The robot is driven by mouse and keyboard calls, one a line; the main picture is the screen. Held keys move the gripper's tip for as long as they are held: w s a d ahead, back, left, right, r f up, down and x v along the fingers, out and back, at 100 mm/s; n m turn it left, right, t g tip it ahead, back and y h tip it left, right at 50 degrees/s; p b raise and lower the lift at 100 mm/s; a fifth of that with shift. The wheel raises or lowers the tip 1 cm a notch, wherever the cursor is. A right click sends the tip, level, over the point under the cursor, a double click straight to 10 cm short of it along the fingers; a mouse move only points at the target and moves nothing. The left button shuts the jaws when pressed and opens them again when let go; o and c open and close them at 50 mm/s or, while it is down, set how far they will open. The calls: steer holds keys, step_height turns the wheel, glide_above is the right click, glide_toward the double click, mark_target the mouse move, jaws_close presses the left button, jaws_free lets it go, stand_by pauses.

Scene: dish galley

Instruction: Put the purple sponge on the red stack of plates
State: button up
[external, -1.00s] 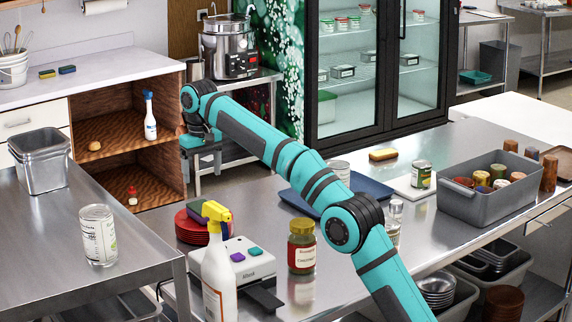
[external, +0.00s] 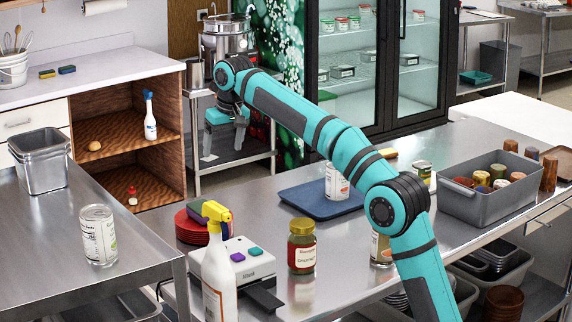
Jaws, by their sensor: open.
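The red stack of plates (external: 190,231) stands on the steel counter at the lower left of centre, behind the white spray bottle.
A blue tray (external: 300,200) and a grey bin (external: 487,200) lie further right. Two other sponges (external: 57,71) are on the back-left counter.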

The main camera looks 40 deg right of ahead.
steer(key=s+d+r+t, duration=0.3)
steer(key=s, duration=0.6)
steer(key=s+d+r+t, duration=0.2)
steer(key=s+d, duration=0.1)
steer(key=s, duration=0.6)
steer(key=s+d+r+t, duration=0.3)
steer(key=s, duration=0.6)
steer(key=s+d+f+t, duration=0.2)
steer(key=s+f, duration=0.3)
steer(key=s, duration=0.8)
steer(key=s+d+f+t, duration=0.2)
steer(key=s+f+t, duration=0.2)
steer(key=s, duration=0.8)
step_height(320, 180, down, 2)
steer(key=shift+s+d+f+t, duration=0.15)
steer(key=shift+s+f+t, duration=0.1)
steer(key=shift+s+t, duration=0.1)
